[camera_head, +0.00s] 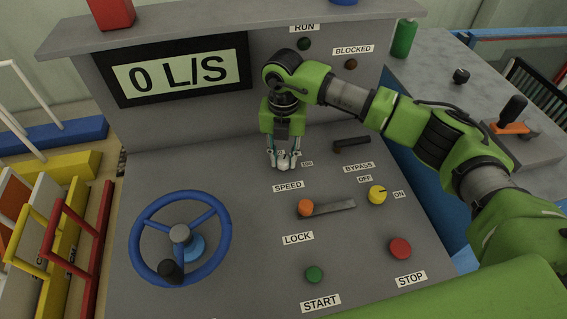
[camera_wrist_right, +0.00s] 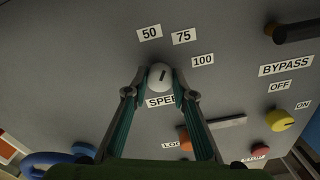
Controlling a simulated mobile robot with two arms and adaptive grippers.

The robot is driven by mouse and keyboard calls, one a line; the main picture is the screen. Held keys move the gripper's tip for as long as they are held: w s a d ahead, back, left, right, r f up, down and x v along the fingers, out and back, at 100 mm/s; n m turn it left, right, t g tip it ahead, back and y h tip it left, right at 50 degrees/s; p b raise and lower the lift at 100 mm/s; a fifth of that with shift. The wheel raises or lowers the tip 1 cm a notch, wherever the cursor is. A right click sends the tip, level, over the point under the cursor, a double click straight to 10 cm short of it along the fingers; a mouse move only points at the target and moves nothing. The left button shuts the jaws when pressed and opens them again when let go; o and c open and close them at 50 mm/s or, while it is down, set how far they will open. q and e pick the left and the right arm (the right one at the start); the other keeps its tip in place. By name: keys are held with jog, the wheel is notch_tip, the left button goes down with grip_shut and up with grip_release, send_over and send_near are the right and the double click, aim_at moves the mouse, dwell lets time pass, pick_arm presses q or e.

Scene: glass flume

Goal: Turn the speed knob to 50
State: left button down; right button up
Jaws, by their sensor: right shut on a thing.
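The speed knob (camera_wrist_right: 159,78) is white with a short dark mark, above the SPEED label (camera_wrist_right: 162,101) in the right wrist view. The mark tilts up and slightly right, seemingly between the 50 label (camera_wrist_right: 149,32) and the 75 label (camera_wrist_right: 184,36); its exact reading is hard to tell. My right gripper (camera_head: 284,162) points down at the panel, its fingers closed on both sides of the knob. In the head view the gripper hides most of the knob and the 50 and 75 labels. My left gripper is not in view.
The display (camera_head: 185,71) reads 0 L/S. Near the knob are a black bypass lever (camera_head: 352,142), an orange-ended lock lever (camera_head: 335,207) and a yellow switch (camera_head: 377,194). A blue handwheel (camera_head: 138,235), green start button (camera_head: 314,274) and red stop button (camera_head: 400,247) are farther off.

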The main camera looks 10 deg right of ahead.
aim_at(283, 159)
jog(key=n+b, duration=0.3)
jog(key=n, duration=0.1)
jog(key=shift+f+b, duration=0.1)
jog(key=shift+b, duration=0.2)
jog(key=shift+n+b, duration=0.85)
jog(key=shift+n, duration=0.55)
jog(key=shift+r, duration=0.2)
jog(key=o, duration=1.1)
notch_tip(283, 159, up, 12)
